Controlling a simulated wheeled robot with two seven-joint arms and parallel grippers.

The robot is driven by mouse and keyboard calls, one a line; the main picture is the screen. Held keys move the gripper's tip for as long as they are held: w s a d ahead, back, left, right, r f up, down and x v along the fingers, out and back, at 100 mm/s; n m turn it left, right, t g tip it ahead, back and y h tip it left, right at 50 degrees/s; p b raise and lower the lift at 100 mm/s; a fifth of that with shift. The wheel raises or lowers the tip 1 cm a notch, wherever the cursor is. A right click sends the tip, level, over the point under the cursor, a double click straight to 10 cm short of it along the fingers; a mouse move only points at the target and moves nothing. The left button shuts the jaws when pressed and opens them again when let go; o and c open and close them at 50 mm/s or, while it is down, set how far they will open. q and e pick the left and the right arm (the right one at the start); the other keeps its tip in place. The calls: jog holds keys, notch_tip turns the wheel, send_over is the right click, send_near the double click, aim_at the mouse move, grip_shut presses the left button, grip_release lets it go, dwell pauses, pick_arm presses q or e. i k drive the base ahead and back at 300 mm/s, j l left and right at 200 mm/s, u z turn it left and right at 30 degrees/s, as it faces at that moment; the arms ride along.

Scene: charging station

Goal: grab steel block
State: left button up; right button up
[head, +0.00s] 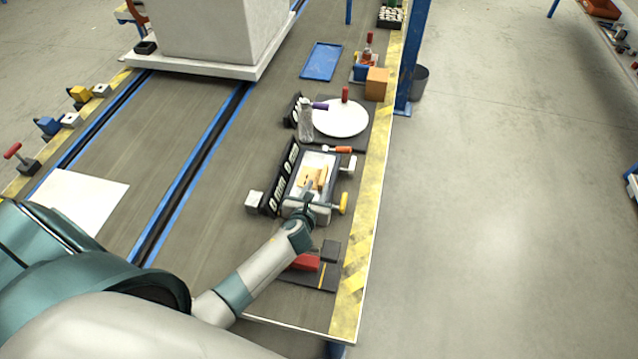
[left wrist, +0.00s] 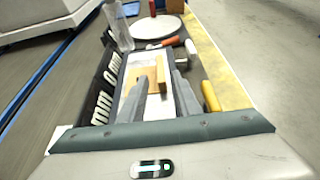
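My left gripper (head: 309,199) reaches over the front end of a light grey fixture (head: 325,160) on the bench. In the left wrist view, the two fingers of my left gripper (left wrist: 159,78) are apart, with nothing clearly held between them. A tan block (head: 313,178) lies on the fixture just beyond the fingertips; it also shows in the wrist view (left wrist: 161,72). A small pale grey cube (head: 253,201) stands left of the fixture, beside a black numbered rail (head: 282,177). I cannot tell for certain which piece is the steel block. My right gripper is not in view.
A yellow handle (head: 343,203) sticks out right of the fixture. A screwdriver with an orange handle (head: 343,149) and a white round plate (head: 342,118) lie beyond. A red block (head: 306,262) is nearer, beside my arm. Yellow striped tape marks the bench's right edge.

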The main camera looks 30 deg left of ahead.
aim_at(254, 199)
jog(key=u, duration=1.45)
